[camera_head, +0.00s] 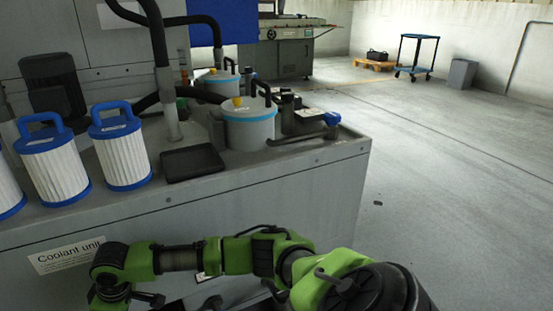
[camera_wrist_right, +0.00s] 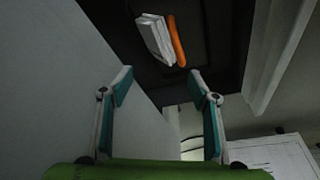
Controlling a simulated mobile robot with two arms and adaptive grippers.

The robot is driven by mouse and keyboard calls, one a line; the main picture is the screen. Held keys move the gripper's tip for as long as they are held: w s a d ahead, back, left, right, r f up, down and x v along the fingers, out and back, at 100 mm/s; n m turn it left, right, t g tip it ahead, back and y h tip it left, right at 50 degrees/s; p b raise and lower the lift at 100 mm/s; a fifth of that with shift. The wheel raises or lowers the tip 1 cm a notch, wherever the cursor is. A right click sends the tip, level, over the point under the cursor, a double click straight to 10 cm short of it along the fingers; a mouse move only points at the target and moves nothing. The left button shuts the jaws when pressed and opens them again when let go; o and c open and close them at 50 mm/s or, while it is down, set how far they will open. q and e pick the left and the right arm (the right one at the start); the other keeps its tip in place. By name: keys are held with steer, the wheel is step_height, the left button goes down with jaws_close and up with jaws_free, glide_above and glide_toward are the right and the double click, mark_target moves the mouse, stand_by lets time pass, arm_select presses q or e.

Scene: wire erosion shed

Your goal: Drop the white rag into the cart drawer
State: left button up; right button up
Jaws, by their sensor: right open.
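My right gripper (camera_wrist_right: 160,80) is open in the right wrist view, with its two teal-padded fingers spread and nothing between them. Beyond the fingertips, a white folded-looking piece (camera_wrist_right: 155,38), possibly the white rag, lies on or in a dark surface (camera_wrist_right: 215,40), beside an orange strip. I cannot tell whether this dark area is the cart drawer. In the head view, a green and black arm of mine reaches leftward along the lower edge, its end partly cut off. My left gripper is not in view.
A grey coolant unit (camera_head: 250,185) carries white filters with blue handles (camera_head: 124,158), a black tray (camera_head: 192,164) and a blue-lidded pot (camera_head: 248,130). A blue-topped trolley (camera_head: 416,55), a pallet (camera_head: 374,64) and a grey bin (camera_head: 462,74) stand far back.

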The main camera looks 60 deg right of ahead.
steer(key=v, duration=1.1)
steer(key=shift+r, duration=0.3)
steer(key=shift+s+f, duration=0.1)
steer(key=shift+s, duration=0.05)
